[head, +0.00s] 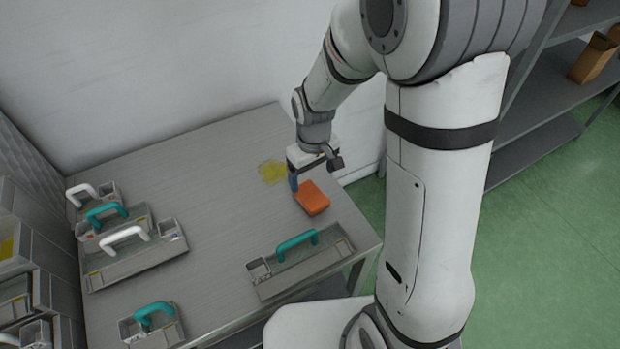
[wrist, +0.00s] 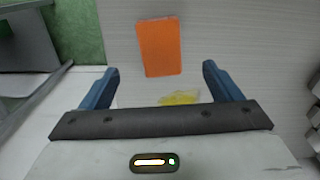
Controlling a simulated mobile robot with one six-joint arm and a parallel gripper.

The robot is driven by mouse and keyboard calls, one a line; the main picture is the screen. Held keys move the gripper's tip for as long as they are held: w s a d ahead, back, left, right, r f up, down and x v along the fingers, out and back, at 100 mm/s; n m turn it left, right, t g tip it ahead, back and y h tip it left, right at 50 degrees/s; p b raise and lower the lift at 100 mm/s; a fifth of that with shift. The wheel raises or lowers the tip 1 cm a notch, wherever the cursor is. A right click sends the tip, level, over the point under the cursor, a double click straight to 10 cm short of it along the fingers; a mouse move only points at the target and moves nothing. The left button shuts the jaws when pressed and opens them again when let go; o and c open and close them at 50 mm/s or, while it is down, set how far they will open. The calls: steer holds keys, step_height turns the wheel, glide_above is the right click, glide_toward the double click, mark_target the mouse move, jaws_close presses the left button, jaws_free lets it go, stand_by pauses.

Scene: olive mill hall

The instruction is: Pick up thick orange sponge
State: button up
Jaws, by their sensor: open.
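The thick orange sponge (head: 312,198) lies flat on the grey table (head: 210,185), toward its right side. In the wrist view the orange sponge (wrist: 160,47) shows whole, beyond the fingertips and roughly centred between them. My gripper (head: 300,178) is above the table beside the sponge, on its far side in the head view. In the wrist view my gripper (wrist: 160,75) has its two blue fingers wide apart with nothing between them. I cannot tell its exact height above the table.
A flat yellow item (head: 272,171) lies left of my gripper. A metal tray with a teal handle (head: 300,262) lies in front of the sponge. Several handled trays (head: 130,245) stand at the left. A white wall (head: 150,80) rises behind. The table's middle is clear.

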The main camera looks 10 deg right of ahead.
mark_target(311, 193)
steer(key=shift+w+a+f, duration=0.15)
steer(key=shift+a+f, duration=0.05)
steer(key=shift+f, duration=0.25)
steer(key=shift+w+a+f, duration=0.15)
steer(key=shift+a+f, duration=0.05)
steer(key=shift+f, duration=0.2)
steer(key=shift+n, duration=0.3)
steer(key=shift+w+d+f+p, duration=0.1)
steer(key=shift+f+p, duration=0.1)
steer(key=shift+f, duration=1.7)
steer(key=shift+w+d+f+p, duration=0.1)
steer(key=shift+f+p, duration=0.1)
steer(key=shift+f, duration=1.7)
steer(key=shift+c, duration=0.4)
steer(key=c, duration=1)
step_height(311, 193, up, 10)
